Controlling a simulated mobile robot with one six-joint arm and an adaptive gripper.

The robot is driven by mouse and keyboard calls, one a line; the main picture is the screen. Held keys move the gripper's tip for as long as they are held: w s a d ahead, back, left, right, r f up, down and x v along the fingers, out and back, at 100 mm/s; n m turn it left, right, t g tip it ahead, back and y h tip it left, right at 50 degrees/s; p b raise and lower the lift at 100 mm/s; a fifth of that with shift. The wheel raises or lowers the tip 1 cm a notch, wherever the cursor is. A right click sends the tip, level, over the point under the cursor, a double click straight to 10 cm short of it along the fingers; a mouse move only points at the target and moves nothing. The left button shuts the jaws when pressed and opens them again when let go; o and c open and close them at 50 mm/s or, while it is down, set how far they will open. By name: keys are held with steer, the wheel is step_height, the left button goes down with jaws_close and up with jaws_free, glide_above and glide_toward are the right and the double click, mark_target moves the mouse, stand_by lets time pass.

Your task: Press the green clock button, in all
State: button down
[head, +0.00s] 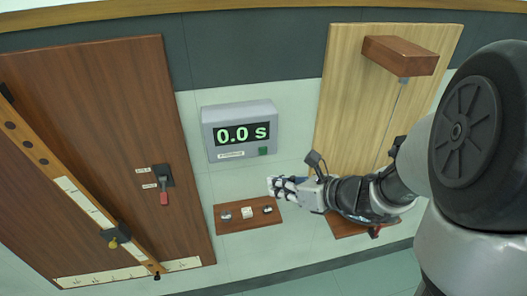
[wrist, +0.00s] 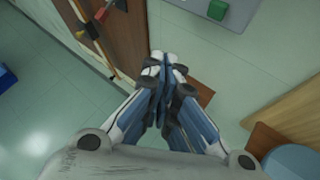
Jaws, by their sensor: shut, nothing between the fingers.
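The clock (head: 239,130) is a grey box on the wall with a lit display reading 0.0 s. Its green button (head: 264,151) sits at the lower right of the front face, below the display. In the wrist view the button (wrist: 218,10) shows at the top, on the grey clock box (wrist: 240,8). My gripper (head: 272,187) is shut and empty, below and slightly right of the button, in front of the wall and apart from the clock. Its closed fingertips (wrist: 163,58) show in the middle of the wrist view.
A small wooden shelf (head: 234,225) with small metal items lies below the clock, close to my gripper. A dark wooden panel (head: 100,120) with a red-handled lever (head: 163,192) stands at left. A light wooden board (head: 345,90) with a brown block (head: 398,55) is at right.

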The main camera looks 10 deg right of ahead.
steer(key=w, duration=0.8)
steer(key=shift+w+p, duration=0.2)
steer(key=shift+p, duration=0.15)
stand_by(1.1)
steer(key=shift+w, duration=0.4)
steer(key=shift+w, duration=0.5)
stand_by(0.5)
steer(key=shift+s, duration=0.95)
steer(key=shift+s+b, duration=0.4)
steer(key=shift+s, duration=2.1)
